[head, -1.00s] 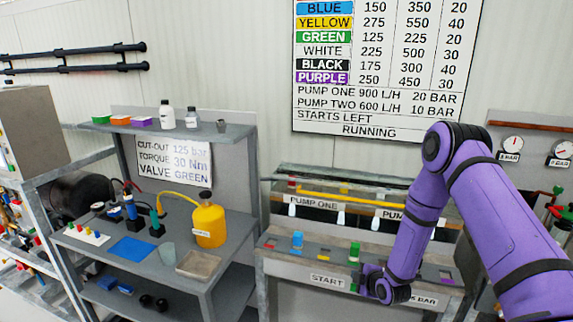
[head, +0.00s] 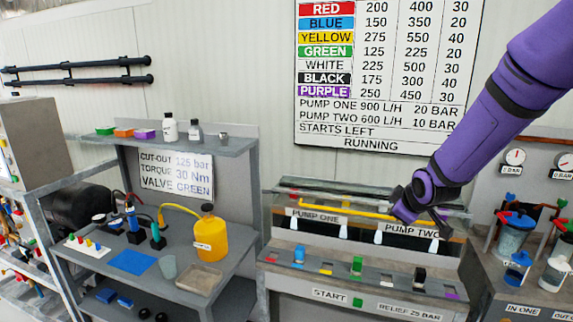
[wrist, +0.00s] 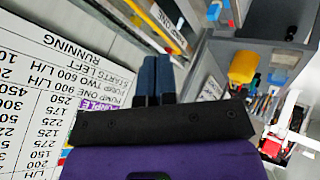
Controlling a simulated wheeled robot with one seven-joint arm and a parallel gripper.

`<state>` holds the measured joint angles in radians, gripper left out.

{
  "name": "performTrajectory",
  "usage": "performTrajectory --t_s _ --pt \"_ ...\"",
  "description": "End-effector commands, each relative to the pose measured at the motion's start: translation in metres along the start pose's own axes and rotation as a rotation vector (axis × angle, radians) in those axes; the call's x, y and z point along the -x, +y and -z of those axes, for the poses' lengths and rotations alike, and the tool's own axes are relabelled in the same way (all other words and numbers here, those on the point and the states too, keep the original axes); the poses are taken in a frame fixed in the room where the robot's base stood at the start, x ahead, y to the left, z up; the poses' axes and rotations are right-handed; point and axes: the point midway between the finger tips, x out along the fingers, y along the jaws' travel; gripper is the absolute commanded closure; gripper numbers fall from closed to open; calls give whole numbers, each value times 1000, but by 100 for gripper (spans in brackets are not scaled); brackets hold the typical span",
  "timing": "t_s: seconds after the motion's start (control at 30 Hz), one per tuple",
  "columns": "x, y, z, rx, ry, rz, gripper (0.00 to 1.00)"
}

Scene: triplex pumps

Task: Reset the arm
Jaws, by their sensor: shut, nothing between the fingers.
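My purple arm comes down from the upper right in the head view. The gripper looks clear of the bench top (head: 385,284). A green button (head: 357,302) sits beside the START label.
A wall chart (head: 380,75) hangs behind the arm. At left, a grey shelf unit (head: 215,272) holds a yellow bottle (head: 210,240), a blue mat (head: 132,262) and a tray (head: 199,278). At right, a bench holds jars (head: 512,238) and gauges (head: 515,157).

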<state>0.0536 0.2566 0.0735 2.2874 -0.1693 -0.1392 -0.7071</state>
Motion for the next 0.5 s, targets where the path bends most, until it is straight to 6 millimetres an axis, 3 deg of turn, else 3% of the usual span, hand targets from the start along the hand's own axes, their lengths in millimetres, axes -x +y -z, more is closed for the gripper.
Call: performTrajectory --t_s 0.03,0.23,0.5 --pt "20 4 2 -29 -9 -5 100" --pt "89 4 0 -171 -67 0 100" --pt "181 -10 -14 -375 -134 8 100"
